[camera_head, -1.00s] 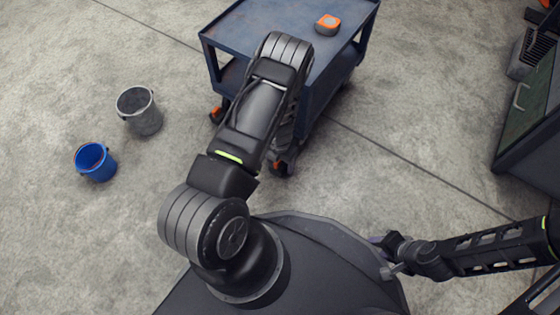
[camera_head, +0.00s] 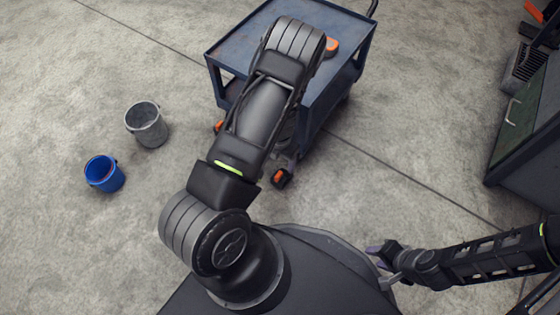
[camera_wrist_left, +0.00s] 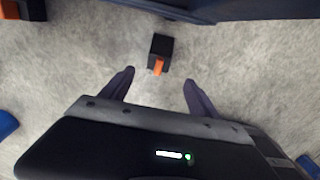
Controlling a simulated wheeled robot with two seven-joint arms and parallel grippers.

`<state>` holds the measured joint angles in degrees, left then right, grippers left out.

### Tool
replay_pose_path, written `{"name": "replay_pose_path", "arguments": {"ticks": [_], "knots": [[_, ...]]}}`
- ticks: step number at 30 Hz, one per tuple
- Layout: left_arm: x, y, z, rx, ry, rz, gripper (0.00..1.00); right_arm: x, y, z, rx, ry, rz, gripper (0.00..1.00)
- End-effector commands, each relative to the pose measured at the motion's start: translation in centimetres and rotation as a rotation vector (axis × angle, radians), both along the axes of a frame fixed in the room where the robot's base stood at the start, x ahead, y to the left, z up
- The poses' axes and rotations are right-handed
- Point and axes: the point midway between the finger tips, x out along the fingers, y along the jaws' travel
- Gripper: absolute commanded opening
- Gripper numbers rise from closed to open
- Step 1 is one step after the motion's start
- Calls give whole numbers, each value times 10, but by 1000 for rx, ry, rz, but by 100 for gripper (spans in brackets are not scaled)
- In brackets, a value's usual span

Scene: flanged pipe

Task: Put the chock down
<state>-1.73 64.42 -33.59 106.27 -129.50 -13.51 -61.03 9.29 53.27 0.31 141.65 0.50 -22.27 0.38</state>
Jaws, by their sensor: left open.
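The chock, a small black block (camera_wrist_left: 162,46) with an orange part, appears to rest on the concrete floor in the left wrist view. My left gripper (camera_wrist_left: 158,86) is open and empty. Its two dark fingers are spread, and the chock lies just beyond the fingertips, roughly between them and apart from both. In the head view my left arm hides the left gripper and the chock. My right gripper (camera_head: 384,255) is low at the right in the head view, too small and partly covered to show whether its jaws are apart.
A blue cart (camera_head: 240,50) stands ahead, carrying an orange-and-grey item (camera_head: 332,46); its edge crosses the top of the wrist view (camera_wrist_left: 240,9). A grey bucket (camera_head: 148,125) and blue bucket (camera_head: 105,174) stand left. A dark cabinet (camera_head: 520,130) is at right.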

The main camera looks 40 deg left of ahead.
Motion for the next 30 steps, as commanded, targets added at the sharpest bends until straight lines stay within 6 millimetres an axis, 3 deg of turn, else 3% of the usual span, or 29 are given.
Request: {"name": "replay_pose_path", "arguments": {"ticks": [22,26,30], "knots": [[-1,-4,-1,-9,0,29,71,0,0,0,0,0,0,36],[-9,-23,-3,-57,5,179,71,0,0,0,0,0,0,36],[-24,-69,-2,-168,34,570,71,0,0,0,0,0,0,36]]}}
